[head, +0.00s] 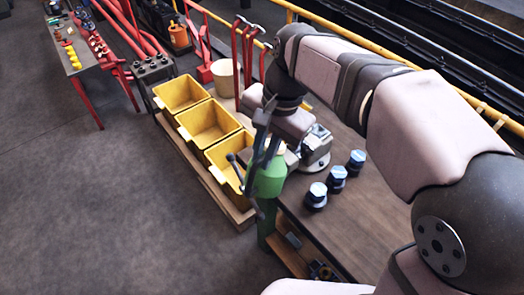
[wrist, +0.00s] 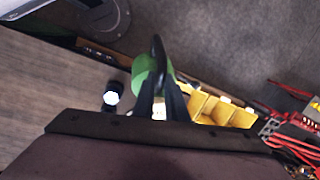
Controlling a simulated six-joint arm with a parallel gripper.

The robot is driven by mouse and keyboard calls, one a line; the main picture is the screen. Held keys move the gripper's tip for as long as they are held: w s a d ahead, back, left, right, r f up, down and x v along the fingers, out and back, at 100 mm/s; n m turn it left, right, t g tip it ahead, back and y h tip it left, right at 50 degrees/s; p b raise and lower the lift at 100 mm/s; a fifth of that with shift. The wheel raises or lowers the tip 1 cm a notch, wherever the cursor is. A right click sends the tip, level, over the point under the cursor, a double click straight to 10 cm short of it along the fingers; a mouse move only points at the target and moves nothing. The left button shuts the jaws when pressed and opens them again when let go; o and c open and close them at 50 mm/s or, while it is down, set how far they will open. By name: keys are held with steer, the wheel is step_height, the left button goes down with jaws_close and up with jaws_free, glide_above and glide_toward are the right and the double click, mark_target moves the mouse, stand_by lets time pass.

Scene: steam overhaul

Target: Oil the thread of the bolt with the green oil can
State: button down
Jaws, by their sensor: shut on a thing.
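The green oil can (head: 271,180) is held up near the front edge of the workbench, beside the yellow bins. My gripper (head: 264,152) is shut on it, and the can hangs at the fingers. In the wrist view the green can (wrist: 143,72) shows beyond the dark fingers (wrist: 160,104), with a dark curved part in front of it. A grey metal vise (head: 318,146) stands on the bench just right of the gripper, partly hidden by my arm. I cannot make out the bolt or its thread in either view.
Three yellow bins (head: 207,122) lie to the left. A beige pot (head: 224,78) and red tools (head: 240,55) stand behind. The floor in front is clear.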

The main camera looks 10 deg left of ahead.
steer(key=shift+w+r, duration=0.15)
steer(key=shift+r, duration=0.05)
steer(key=shift+w+d+r+g+y+p, duration=0.2)
steer(key=shift+w+r+g+p, duration=0.3)
steer(key=shift+p, duration=1.2)
steer(key=shift+w+d+r+g+y+p, duration=0.15)
steer(key=shift+r+g+p, duration=0.4)
steer(key=shift+p, duration=1.15)
stand_by(0.5)
stand_by(0.3)
steer(key=shift+s+a+f+t+b, duration=0.15)
steer(key=shift+s+f+t+b, duration=0.1)
steer(key=shift+b, duration=0.1)
steer(key=shift+s+a+f+t+b, duration=0.1)
steer(key=shift+s+f+t+b, duration=0.3)
steer(key=shift+b, duration=0.35)
steer(key=shift+w+f, duration=0.1)
steer(key=shift+w, duration=0.05)
